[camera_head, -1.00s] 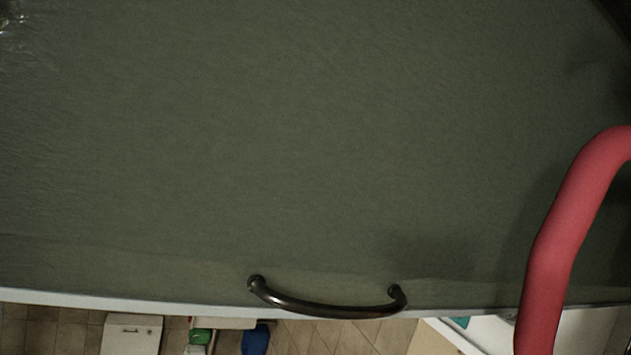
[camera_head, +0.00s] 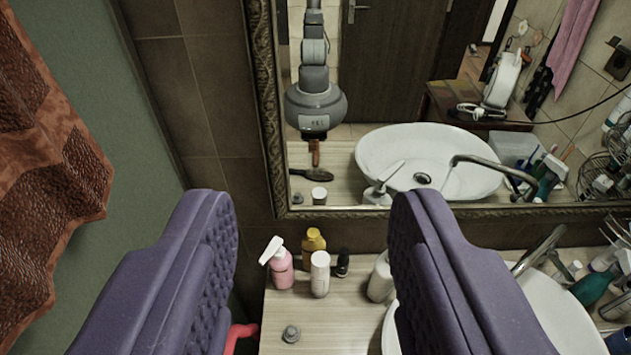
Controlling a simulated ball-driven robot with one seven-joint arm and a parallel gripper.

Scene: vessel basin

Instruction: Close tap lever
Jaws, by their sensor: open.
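My gripper (camera_head: 313,203) is open and empty. Its two purple padded fingers stand left and right of the middle, high in front of the counter. The white basin (camera_head: 560,312) is at the lower right, partly hidden behind the right finger. I cannot tell whether this is the spout or the lever. The mirror (camera_head: 350,150) shows a reflected basin and a curved tap spout; the lever's position is unclear.
A wooden counter (camera_head: 320,322) holds a pink spray bottle (camera_head: 282,268), a yellow bottle (camera_head: 313,242), a white can (camera_head: 320,275) and a white dispenser (camera_head: 380,278). Green and blue bottles (camera_head: 592,288) crowd the far right. A brown-red cloth (camera_head: 50,160) hangs left.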

